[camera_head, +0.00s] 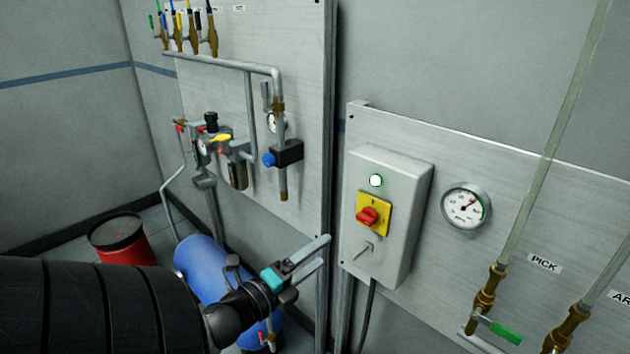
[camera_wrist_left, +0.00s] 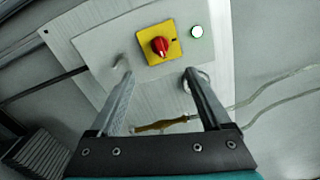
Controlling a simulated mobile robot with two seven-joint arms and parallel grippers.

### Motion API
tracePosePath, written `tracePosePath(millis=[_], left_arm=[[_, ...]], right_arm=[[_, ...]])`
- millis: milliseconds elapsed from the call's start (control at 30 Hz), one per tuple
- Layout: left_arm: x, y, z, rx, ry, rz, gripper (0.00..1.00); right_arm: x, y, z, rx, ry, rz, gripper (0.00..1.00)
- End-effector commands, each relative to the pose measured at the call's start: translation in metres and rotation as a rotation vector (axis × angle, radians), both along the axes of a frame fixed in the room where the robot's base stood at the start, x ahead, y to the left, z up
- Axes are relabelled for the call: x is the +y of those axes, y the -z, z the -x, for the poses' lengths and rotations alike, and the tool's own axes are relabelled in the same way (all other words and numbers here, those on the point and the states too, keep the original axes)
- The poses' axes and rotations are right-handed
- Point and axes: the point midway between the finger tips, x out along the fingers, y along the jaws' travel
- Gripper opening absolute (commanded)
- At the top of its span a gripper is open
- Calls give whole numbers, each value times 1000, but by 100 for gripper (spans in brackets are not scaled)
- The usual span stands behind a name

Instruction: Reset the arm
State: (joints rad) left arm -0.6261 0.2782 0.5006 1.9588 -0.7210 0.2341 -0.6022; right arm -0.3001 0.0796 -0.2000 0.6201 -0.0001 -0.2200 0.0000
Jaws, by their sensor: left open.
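My left gripper (camera_head: 318,252) reaches in from the left, with its two fingers apart and nothing between them. Its fingertips are just left of the grey control box (camera_head: 404,205) in the head view. The left wrist view shows the open fingers (camera_wrist_left: 158,78) in front of the box. The box carries a lit white lamp (camera_head: 376,180), a red rotary switch (camera_head: 367,216) on a yellow plate and a small metal lever (camera_head: 363,250) below. In the left wrist view the red switch (camera_wrist_left: 160,46) lies beyond the fingertips. My right gripper is not in view.
A dial gauge (camera_head: 466,206) and valve pipes with a green handle (camera_head: 506,332) are right of the box. A panel with valves and pipes (camera_head: 222,62) rises at the left. A blue tank (camera_head: 203,268) and a red drum (camera_head: 122,244) stand below it.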

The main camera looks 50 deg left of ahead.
Motion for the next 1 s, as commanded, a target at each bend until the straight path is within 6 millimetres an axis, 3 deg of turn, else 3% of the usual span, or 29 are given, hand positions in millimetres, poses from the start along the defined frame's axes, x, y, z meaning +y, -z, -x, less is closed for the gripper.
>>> tracePosePath(millis=[533,633,767,1000], left_arm=[[0,1,0,1,0,2,81],[1,13,0,15,-12,37,81],[3,66,3,75,-58,177,81],[-14,216,26,266,-215,566,81]], right_arm=[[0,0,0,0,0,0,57],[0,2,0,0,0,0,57],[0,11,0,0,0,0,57],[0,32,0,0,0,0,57]])
